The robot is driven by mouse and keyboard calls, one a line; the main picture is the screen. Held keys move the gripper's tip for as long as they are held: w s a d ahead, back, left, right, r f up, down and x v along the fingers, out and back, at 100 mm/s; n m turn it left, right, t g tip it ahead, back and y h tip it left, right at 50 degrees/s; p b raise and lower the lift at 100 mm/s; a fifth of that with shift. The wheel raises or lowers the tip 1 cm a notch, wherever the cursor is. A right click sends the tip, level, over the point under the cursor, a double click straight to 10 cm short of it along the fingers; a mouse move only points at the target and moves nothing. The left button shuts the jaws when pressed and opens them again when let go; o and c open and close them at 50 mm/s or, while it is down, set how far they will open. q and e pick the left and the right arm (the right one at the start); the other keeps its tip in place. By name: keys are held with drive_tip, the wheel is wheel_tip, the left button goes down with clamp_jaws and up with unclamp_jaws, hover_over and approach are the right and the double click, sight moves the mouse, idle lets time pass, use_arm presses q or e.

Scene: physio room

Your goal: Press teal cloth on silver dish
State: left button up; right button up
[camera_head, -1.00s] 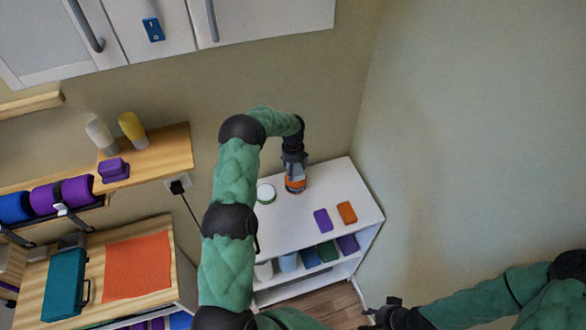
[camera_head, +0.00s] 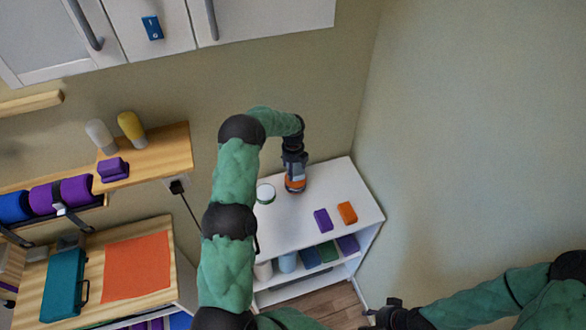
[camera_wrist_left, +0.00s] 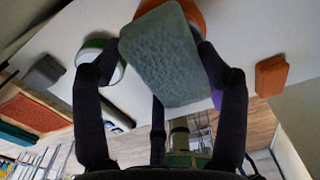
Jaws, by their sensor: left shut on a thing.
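My left gripper (camera_head: 294,165) is over the back of the white shelf top (camera_head: 295,222). In the left wrist view it is shut on the teal cloth (camera_wrist_left: 160,55), a grey-teal, thick, block-like piece between the fingertips. A round thing with an orange side (camera_head: 295,186) is right below the gripper; its orange edge (camera_wrist_left: 192,12) shows behind the cloth. Its top is mostly hidden, so I cannot tell whether it is the silver dish or whether the cloth touches it. My right gripper (camera_head: 388,308) is dark and small at the bottom; its jaws are unclear.
A round white-and-green container (camera_head: 266,194) stands left of the orange thing. A purple block (camera_head: 322,220) and an orange block (camera_head: 347,213) lie toward the front right. Several coloured things fill the shelf below. The wall (camera_head: 470,150) closes off the right side.

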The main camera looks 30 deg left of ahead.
use_arm(q)
drive_tip(key=shift+s+f, duration=0.1)
idle(0.5)
drive_tip(key=shift+r+p, duration=1.35)
drive_tip(key=shift+r, duration=2.2)
